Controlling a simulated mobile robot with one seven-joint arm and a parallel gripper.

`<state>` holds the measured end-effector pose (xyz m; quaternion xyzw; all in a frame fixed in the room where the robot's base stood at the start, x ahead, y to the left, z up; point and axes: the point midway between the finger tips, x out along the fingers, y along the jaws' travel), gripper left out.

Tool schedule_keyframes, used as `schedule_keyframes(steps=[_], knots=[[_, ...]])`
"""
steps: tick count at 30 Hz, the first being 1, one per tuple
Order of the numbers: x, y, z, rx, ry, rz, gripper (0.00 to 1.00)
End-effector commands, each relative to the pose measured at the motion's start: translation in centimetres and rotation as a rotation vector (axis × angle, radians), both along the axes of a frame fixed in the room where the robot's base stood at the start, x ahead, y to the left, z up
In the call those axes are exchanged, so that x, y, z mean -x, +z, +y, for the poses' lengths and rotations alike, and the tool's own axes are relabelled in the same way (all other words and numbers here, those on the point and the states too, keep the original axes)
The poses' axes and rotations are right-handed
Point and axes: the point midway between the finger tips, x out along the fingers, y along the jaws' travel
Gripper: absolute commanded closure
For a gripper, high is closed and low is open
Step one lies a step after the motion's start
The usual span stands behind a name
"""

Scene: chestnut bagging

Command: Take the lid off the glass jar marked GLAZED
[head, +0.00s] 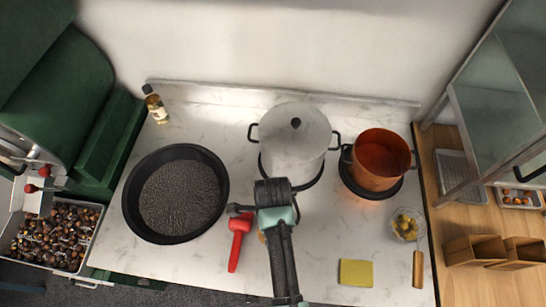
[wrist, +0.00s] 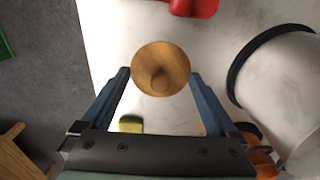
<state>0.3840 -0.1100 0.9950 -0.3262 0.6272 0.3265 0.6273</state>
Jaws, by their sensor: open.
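In the wrist view a round wooden lid (wrist: 172,54) with a knob in its middle lies between the two fingers of my gripper (wrist: 160,74). The gripper is open, with one finger on each side of the lid and a gap to it; I cannot tell the height between them. The lid hides the glass jar below, and no GLAZED marking is readable. In the head view my arm covers most of this spot, and only a small wood-coloured edge (head: 262,237) shows beside it.
A red-handled tool (head: 238,241) lies just left of the lid. A lidded steel pot (head: 290,140) and a copper pot (head: 377,172) stand behind. A black pan (head: 135,205) is at left. A yellow sponge (head: 356,272) and a small glass bowl (head: 407,224) are at right.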

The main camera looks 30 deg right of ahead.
Motion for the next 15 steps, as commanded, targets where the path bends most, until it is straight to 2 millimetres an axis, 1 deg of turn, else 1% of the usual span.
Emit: schedule_keyframes(steps=[4,5,6,8,12,14,15], knots=[[0.0,-0.01,-0.01,0.0,0.0,0.0,0.05],[0.0,-0.01,-0.01,0.0,0.0,0.0,0.07],[0.0,-0.01,-0.01,0.0,0.0,0.0,0.14],[0.0,0.0,-0.01,0.0,0.0,0.0,0.25],[0.01,-0.01,-0.02,0.0,0.0,0.0,0.5],[0.03,-0.02,-0.01,0.0,0.0,0.001,0.61],[0.05,-0.04,-0.02,0.0,0.0,0.001,0.68]])
